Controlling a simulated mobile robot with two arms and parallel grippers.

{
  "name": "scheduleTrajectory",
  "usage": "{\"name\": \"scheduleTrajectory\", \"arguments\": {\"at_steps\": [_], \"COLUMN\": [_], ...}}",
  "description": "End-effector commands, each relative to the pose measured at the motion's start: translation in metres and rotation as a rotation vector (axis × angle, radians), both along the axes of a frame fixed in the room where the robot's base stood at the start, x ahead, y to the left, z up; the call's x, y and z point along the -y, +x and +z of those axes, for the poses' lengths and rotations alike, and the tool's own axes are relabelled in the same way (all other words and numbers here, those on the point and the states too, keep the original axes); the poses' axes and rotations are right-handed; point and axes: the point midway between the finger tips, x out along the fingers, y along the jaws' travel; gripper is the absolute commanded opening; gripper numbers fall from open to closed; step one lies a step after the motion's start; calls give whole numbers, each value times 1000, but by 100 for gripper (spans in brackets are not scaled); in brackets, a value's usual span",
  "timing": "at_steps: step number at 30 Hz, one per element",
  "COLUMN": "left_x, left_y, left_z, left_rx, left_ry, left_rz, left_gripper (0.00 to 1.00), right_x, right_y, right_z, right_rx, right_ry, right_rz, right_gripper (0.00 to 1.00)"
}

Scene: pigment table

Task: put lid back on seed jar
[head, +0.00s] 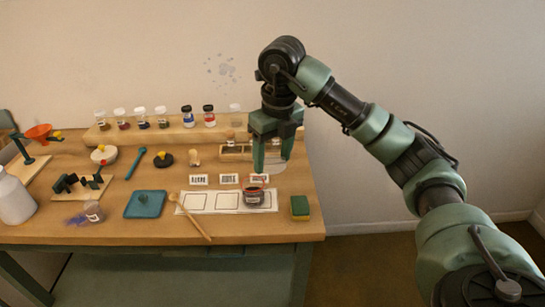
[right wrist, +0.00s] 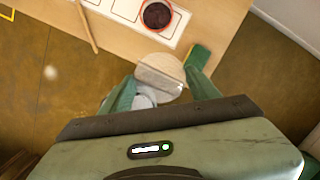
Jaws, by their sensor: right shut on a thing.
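An open glass jar (head: 254,196) with dark red contents stands upright at the right end of a white card strip; it also shows in the right wrist view (right wrist: 157,15). My right gripper (head: 272,163) points down behind and slightly right of the jar in the head view. It is shut on a pale round lid (head: 270,168), which lies between the fingertips in the right wrist view (right wrist: 172,68). The lid is apart from the jar mouth in both views. The fingers hide part of the lid. My left gripper is not in view.
A green and yellow sponge (head: 300,208) lies right of the jar. A blue tray (head: 146,204) is farther left. Small jars line a raised wooden shelf (head: 170,130) behind. The table's right edge is close.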

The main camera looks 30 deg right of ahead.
Motion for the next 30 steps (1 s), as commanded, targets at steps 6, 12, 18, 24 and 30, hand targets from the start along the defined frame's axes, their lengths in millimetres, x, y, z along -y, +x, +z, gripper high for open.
{"name": "scheduleTrajectory", "arguments": {"at_steps": [6,12,18,24,30], "left_x": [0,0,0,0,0], "left_y": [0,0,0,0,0], "left_z": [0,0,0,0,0], "left_rx": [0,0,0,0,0], "left_ry": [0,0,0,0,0], "left_rz": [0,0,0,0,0], "left_gripper": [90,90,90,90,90], "right_x": [-20,-54,-84,-111,-128], "right_y": [-9,-30,-58,-96,-130], "right_z": [-12,-34,-57,-81,-99], "right_rx": [-3,-3,-2,-2,-1], "right_ry": [-1,1,1,2,2], "right_rz": [362,989,1642,2306,2829], "right_gripper": [20,20,20,20,20]}}
